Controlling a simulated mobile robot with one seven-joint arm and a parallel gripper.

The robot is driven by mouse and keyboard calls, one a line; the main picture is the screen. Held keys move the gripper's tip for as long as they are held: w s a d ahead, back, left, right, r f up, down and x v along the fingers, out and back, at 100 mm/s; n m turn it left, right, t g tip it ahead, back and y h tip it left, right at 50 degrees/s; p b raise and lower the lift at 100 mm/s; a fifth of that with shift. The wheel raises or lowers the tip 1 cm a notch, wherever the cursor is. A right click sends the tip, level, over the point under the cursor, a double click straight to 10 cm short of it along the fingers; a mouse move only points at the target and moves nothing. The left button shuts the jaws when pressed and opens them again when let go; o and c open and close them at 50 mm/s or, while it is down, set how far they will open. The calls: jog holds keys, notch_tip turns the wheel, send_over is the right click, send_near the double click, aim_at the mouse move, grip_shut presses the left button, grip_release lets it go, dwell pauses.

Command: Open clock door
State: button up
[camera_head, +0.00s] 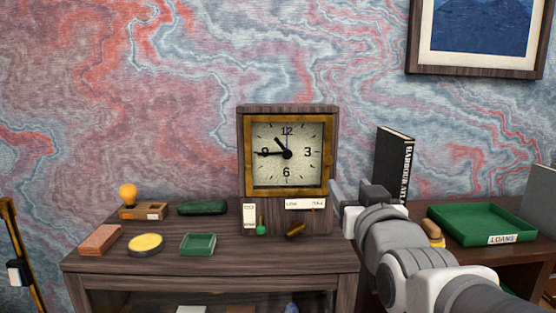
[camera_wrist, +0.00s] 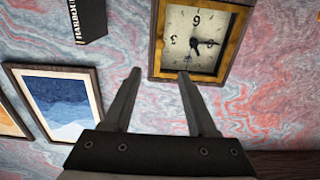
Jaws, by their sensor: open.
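The clock (camera_head: 240,125) is a dark wooden box standing on the desk. Its door (camera_head: 329,150) is a square gold frame around the white dial and looks closed. The clock also shows upside down at the top of the wrist view (camera_wrist: 154,40), with the door's gold frame (camera_wrist: 190,76) facing the camera. My gripper (camera_head: 338,196) is just right of the clock's lower right side in the head view. In the wrist view my gripper (camera_wrist: 161,73) is open with nothing between its fingers. One fingertip overlaps the door's edge in the picture; I cannot tell whether it touches.
Below the door are a label (camera_head: 305,204), a brass lever (camera_head: 296,230) and a green knob (camera_head: 261,230). A black book (camera_head: 390,160) and a green tray (camera_head: 482,222) stand to the right. Several small items, including a brick-red block (camera_head: 100,239), lie left of the clock.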

aim_at(329, 160)
jog(key=w+p, duration=0.1)
jog(key=w, duration=1.5)
jog(key=shift+w, duration=0.3)
grip_shut()
dwell(0.9)
